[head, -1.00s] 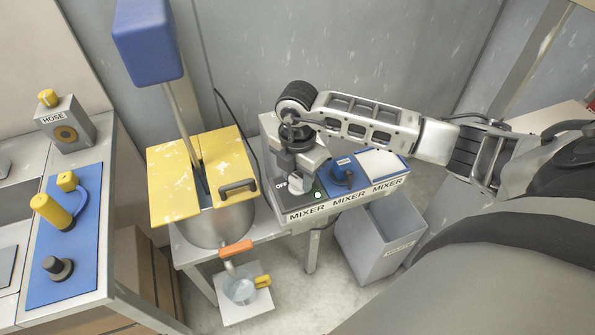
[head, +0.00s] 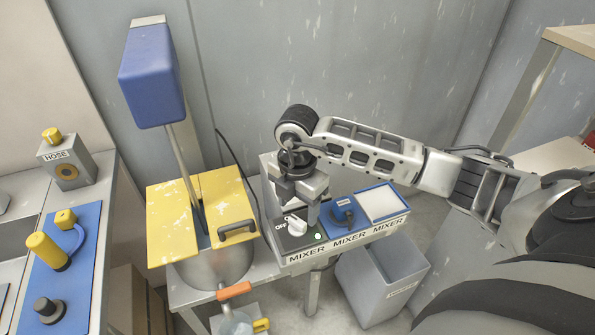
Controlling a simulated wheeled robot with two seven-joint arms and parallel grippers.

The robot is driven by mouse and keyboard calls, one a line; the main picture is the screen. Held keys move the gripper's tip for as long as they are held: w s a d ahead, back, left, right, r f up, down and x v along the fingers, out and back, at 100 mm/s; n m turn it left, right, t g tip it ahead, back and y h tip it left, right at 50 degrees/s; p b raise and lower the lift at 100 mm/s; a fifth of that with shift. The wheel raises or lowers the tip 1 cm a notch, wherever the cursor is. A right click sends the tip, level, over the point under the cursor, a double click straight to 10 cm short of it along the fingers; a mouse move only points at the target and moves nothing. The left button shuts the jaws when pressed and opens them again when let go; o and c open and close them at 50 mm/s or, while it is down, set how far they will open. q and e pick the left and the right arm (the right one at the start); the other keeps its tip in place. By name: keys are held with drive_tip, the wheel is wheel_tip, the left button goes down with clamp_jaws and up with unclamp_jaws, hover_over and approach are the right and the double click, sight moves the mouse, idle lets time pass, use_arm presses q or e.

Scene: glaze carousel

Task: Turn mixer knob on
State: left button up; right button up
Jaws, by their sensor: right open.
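The mixer knob (head: 297,227) is a pale knob on a dark panel at the left end of the control box (head: 345,240) marked MIXER. The word OFF shows just left of it, and a small pale round light (head: 317,236) sits at its lower right. My right gripper (head: 300,207) is open and points down just above and behind the knob, with nothing held. One finger hides part of the panel, and I cannot tell whether it touches the knob. My left gripper is not in view.
A blue panel with a dark knob (head: 342,214) and a pale panel (head: 380,203) lie right of the mixer knob. A yellow-lidded pot (head: 212,262) with a blue mixer head (head: 152,88) stands left. A grey bin (head: 382,280) stands below right.

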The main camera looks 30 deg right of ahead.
sight(297, 219)
wheel_tip(297, 219, up, 12)
drive_tip(key=shift+r+b, duration=0.15)
drive_tip(key=shift+b, duration=0.25)
